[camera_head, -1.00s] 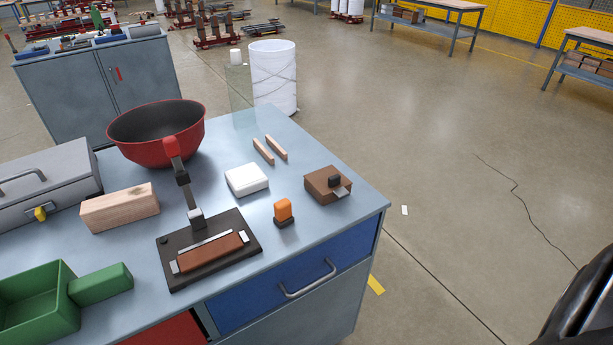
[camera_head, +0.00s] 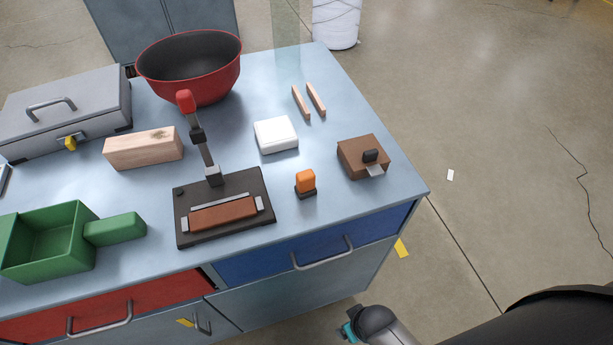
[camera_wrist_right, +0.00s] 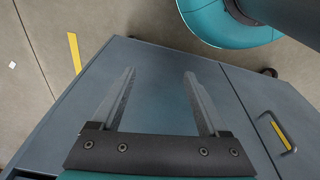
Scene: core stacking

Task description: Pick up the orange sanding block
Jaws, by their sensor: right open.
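The orange sanding block (camera_head: 306,181) stands upright on the workbench top near its front edge, with a dark lower part. It sits between the black clamp base and the brown wooden block. My right gripper (camera_wrist_right: 158,85) shows in the right wrist view with its two fingers spread and nothing between them. It is beside the cabinet's grey panels, and the sanding block is not in that view. In the head view only part of my right arm shows at the bottom right. My left gripper is not in view.
Near the block are a black sanding jig (camera_head: 225,234), a white box (camera_head: 276,134), a brown wooden block (camera_head: 352,157) and two wood strips (camera_head: 301,102). A red bowl (camera_head: 190,85), pale wood block (camera_head: 144,149), grey toolbox (camera_head: 80,118) and green bin (camera_head: 50,262) stand left.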

